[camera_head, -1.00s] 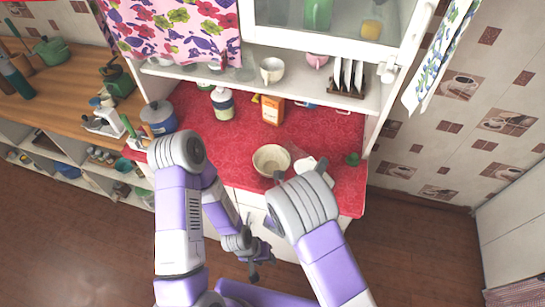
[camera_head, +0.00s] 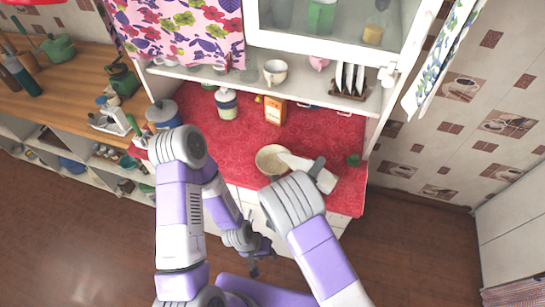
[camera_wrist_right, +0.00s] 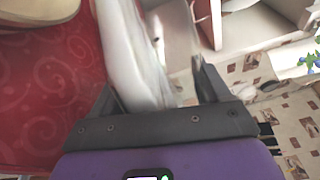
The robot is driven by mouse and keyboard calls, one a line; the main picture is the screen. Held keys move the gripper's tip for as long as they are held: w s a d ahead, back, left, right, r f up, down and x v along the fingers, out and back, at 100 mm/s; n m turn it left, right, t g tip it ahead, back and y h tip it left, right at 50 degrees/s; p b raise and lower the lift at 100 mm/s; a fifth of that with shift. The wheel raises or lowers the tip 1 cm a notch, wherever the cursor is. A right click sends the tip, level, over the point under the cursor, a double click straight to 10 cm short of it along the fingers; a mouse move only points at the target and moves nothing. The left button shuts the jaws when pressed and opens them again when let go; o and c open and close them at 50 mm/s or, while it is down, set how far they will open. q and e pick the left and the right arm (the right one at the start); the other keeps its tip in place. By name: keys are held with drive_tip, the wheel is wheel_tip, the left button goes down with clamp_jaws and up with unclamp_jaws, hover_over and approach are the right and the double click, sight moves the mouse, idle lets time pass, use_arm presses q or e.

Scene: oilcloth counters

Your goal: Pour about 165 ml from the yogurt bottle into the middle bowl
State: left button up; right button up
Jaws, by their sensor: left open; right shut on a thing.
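The yogurt bottle (camera_head: 303,166) is white and lies tilted far over, its narrow end at the right edge of the cream bowl (camera_head: 264,165). My right gripper (camera_head: 319,172) is shut on it; in the right wrist view the blurred white bottle (camera_wrist_right: 130,50) runs between the fingers. The bowl stands upright on the red counter, and its rim shows at the top left of the right wrist view (camera_wrist_right: 38,20). I see only this one bowl on the counter. I cannot make out any stream or fill level. My left gripper (camera_head: 255,262) is open and empty, low in front of the counter.
Behind the bowl are an orange carton (camera_head: 275,111) and a white jar (camera_head: 227,103). A blue pot (camera_head: 162,114) stands at the left of the red cloth (camera_head: 215,140). A shelf (camera_head: 330,98) with a cup and plate rack overhangs the back.

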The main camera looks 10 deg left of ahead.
drive_tip(key=shift+a+r+n+p, duration=0.15)
drive_tip(key=shift+r+n+p, duration=0.15)
drive_tip(key=shift+r+p, duration=0.1)
drive_tip(key=shift+s+d+n+p, duration=0.1)
drive_tip(key=shift+d+n+p, duration=0.1)
drive_tip(key=shift+n+p, duration=0.2)
idle(0.7)
drive_tip(key=shift+r+n+p, duration=0.1)
drive_tip(key=shift+n+p, duration=0.3)
idle(0.9)
